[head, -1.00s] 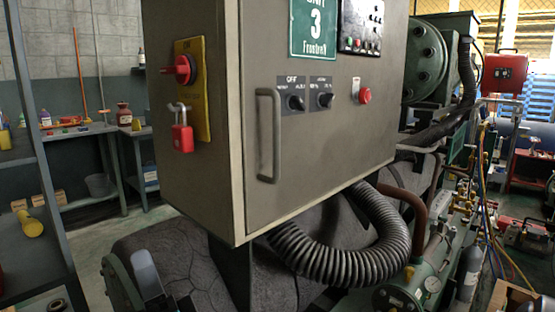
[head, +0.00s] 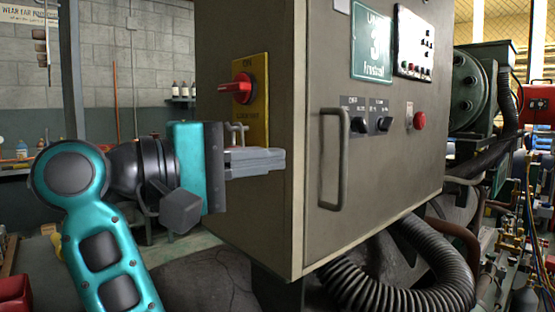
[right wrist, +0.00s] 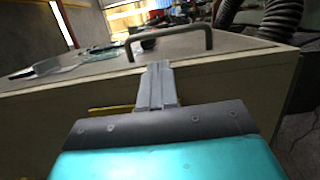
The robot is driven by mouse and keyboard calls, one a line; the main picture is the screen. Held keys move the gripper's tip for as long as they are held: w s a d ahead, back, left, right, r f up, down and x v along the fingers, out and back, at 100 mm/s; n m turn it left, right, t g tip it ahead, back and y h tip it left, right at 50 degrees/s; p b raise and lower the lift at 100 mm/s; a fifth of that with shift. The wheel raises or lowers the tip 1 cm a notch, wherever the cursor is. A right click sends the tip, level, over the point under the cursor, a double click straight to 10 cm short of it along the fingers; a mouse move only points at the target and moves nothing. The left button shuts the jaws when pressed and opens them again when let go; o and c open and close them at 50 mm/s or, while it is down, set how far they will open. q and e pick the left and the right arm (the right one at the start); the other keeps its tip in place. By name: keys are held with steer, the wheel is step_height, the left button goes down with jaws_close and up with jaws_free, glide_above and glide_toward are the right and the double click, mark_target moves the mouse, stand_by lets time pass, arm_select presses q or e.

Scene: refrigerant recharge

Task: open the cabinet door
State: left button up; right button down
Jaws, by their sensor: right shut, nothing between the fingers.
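The grey-brown cabinet door (head: 390,185) is closed, with a vertical bar handle (head: 345,165) near its left edge. My right gripper (head: 283,160) is shut and empty. In the head view its fingers point right, across the cabinet's left side and short of the handle. In the right wrist view the gripper (right wrist: 158,66) points at the door (right wrist: 90,62), with the handle (right wrist: 208,42) just beyond the fingertips and apart from them. The red switch (head: 240,88) on its yellow plate is on the cabinet's left side. A padlock's shackle shows above my gripper; its body is hidden.
A ribbed black hose (head: 405,285) curves below the cabinet. Knobs and a red button (head: 419,121) are right of the handle. Green machinery (head: 475,95) stands at the right. A grey block wall (head: 155,50) is behind at the left.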

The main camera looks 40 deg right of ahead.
mark_target(317, 155)
steer(key=d, duration=0.5)
steer(key=s+d, duration=0.1)
steer(key=d, duration=0.2)
steer(key=shift+d, duration=0.1)
